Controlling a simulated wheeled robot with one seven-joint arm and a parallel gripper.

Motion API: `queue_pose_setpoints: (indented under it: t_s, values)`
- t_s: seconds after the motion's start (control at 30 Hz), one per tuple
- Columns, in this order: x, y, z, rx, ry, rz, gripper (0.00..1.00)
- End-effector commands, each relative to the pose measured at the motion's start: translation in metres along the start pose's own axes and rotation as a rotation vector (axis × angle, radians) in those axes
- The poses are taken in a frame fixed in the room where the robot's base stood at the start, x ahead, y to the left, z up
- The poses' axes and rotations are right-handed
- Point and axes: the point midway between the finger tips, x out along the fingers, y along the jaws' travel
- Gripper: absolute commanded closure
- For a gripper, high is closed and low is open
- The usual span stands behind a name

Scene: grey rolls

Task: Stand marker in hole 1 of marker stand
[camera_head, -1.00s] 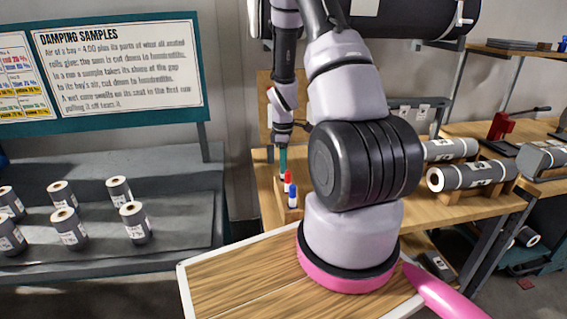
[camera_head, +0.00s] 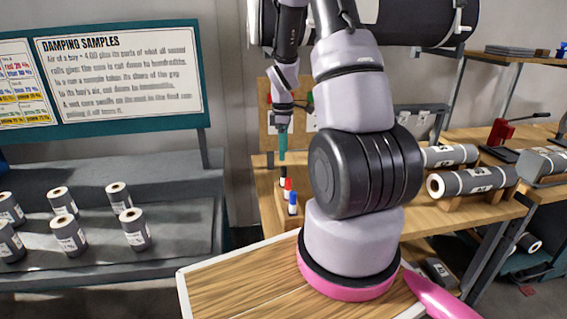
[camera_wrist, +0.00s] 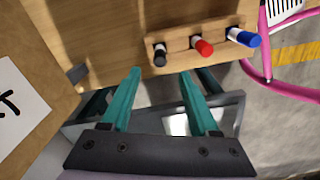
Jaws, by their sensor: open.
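The wooden marker stand (camera_wrist: 181,50) is at the top of the wrist view, with three markers standing in a row. The black-capped marker (camera_wrist: 160,56) is at the left end, the red one (camera_wrist: 203,47) in the middle and the blue one (camera_wrist: 242,37) at the right end. My gripper (camera_wrist: 160,74) is open, with nothing between its teal fingers. The black marker is beyond the fingertips and apart from them. In the head view, my gripper (camera_head: 283,160) points down just above the stand (camera_head: 281,205). The blue marker (camera_head: 293,202) is nearest there.
The stand is on a wooden bench (camera_head: 262,190). Grey rolls (camera_head: 470,180) lie in cradles to the right, beyond my arm. Several small roll samples (camera_head: 137,230) stand on a shelf to the left. A pegboard (camera_head: 268,130) is behind my gripper.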

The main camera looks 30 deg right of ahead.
Motion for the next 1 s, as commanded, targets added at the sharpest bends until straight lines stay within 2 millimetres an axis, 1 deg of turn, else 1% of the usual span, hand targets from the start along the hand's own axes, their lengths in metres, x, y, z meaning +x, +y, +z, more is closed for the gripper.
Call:
queue_pose_setpoints:
  t_s: [0.03,0.1,0.2,0.73,0.8,0.87,0.97,1.0]
  values:
    - [-0.008,0.001,0.000,0.000,0.001,0.002,0.39]
    - [-0.016,0.001,0.000,0.000,0.001,0.001,0.39]
    - [-0.022,0.000,0.000,0.000,0.000,0.000,0.39]
    - [-0.024,0.000,0.000,0.000,0.000,-0.001,0.39]
    - [-0.027,0.000,-0.001,0.009,0.003,0.004,0.39]
    - [-0.036,-0.002,-0.003,0.031,0.010,0.014,0.39]
    - [-0.065,-0.009,-0.008,0.111,0.039,0.047,0.39]
    - [-0.081,-0.014,-0.011,0.160,0.056,0.062,0.39]
